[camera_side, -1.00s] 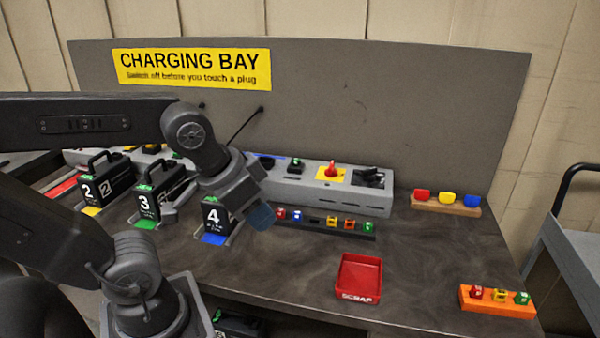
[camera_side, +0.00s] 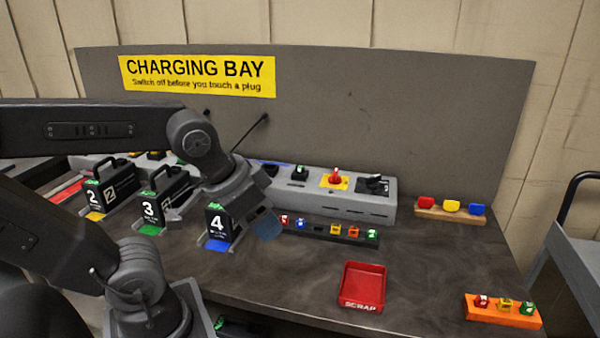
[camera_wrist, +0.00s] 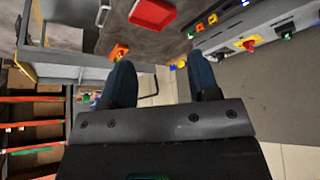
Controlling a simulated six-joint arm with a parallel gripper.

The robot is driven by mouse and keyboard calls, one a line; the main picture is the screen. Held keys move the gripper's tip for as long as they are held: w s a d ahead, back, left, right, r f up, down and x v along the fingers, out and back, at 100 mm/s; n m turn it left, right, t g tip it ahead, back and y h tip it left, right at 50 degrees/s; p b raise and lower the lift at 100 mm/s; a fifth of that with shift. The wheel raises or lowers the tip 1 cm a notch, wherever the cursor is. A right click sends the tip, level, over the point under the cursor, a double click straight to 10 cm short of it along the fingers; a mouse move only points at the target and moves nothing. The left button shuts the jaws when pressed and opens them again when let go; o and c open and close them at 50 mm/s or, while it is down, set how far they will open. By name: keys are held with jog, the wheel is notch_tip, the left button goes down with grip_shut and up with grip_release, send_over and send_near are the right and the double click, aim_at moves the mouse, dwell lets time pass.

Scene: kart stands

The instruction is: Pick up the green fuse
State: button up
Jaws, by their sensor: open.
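A green fuse (camera_side: 527,307) stands at the right end of the orange block (camera_side: 490,314), at the front right of the bench in the side view. Another green fuse (camera_side: 372,235) sits at the right end of the dark fuse strip (camera_side: 320,234) below the grey charging panel. My gripper (camera_side: 266,226) hangs above the bench near battery 4, left of the dark strip and far from the orange block. In the wrist view its two dark fingers (camera_wrist: 162,82) stand wide apart with nothing between them. The orange block (camera_wrist: 119,52) shows small beyond the left finger.
A red scrap tray (camera_side: 362,288) lies mid-bench between the strip and the orange block. Battery 4 (camera_side: 217,225) stands just left of my gripper. A wooden block with red, yellow and blue pieces (camera_side: 450,213) is at the back right. The bench around the tray is clear.

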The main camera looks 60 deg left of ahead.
jog(key=w+a+r+n+g, duration=0.1)
jog(key=w+a+r, duration=0.1)
jog(key=w, duration=0.2)
jog(key=w+a+r+n, duration=0.1)
jog(key=w+a+r, duration=0.2)
jog(key=w, duration=0.2)
jog(key=n+g+y, duration=0.1)
jog(key=n+g, duration=0.3)
jog(key=n, duration=0.3)
send_over(300, 166)
jog(key=s, duration=0.1)
notch_tip(300, 166, down, 14)
jog(key=shift+f, duration=0.1)
jog(key=shift+w+f, duration=0.25)
jog(key=shift+f, duration=1.05)
jog(key=shift+w+f, duration=0.25)
jog(key=shift+f, duration=1)
jog(key=shift+c, duration=0.3)
